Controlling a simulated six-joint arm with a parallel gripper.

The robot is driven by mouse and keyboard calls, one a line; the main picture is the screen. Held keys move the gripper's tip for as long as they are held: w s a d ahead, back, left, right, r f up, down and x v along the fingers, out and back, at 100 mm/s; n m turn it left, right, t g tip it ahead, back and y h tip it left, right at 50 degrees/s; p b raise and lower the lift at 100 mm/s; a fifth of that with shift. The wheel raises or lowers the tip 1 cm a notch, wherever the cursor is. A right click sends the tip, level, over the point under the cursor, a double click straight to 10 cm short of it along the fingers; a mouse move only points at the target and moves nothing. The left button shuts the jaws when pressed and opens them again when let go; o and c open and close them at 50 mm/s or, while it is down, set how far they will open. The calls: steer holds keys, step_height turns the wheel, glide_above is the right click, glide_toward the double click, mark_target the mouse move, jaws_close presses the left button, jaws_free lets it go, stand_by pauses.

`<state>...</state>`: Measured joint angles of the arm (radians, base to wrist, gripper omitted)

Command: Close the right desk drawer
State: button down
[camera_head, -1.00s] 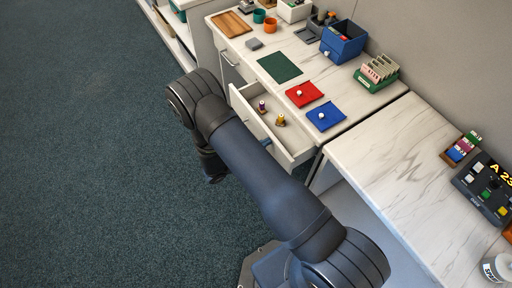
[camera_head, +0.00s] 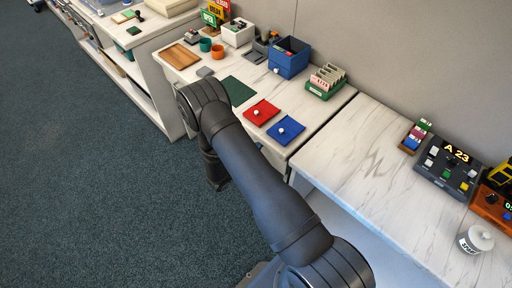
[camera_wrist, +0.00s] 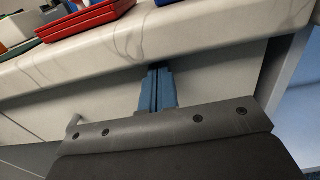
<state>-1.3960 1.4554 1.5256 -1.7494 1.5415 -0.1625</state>
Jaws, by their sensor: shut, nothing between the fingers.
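In the wrist view the right desk drawer's pale front (camera_wrist: 215,72) sits under the desktop edge (camera_wrist: 215,38) and looks flush, with no open interior showing. My gripper (camera_wrist: 158,72) is shut and empty, its blue fingers pointing at the drawer front just under the desktop edge. The fingertips are at or very near the front; I cannot tell if they touch. A small pale handle (camera_wrist: 72,124) shows at the left, partly hidden by my gripper body. In the head view my arm hides the gripper and most of the drawer front.
A red tray (camera_head: 261,112) and a blue tray (camera_head: 285,130) lie near the desk's front edge. A green mat (camera_head: 238,91), a blue bin (camera_head: 289,57) and a card rack (camera_head: 326,80) are further back. A second table (camera_head: 370,155) stands at right. The floor at left is clear.

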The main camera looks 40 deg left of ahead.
steer(key=shift+w+a+r, duration=0.15)
steer(key=shift+w, duration=0.15)
steer(key=s, duration=1.4)
steer(key=shift+s, duration=0.35)
steer(key=shift+w, duration=0.15)
steer(key=w, duration=1.3)
steer(key=shift+w, duration=0.15)
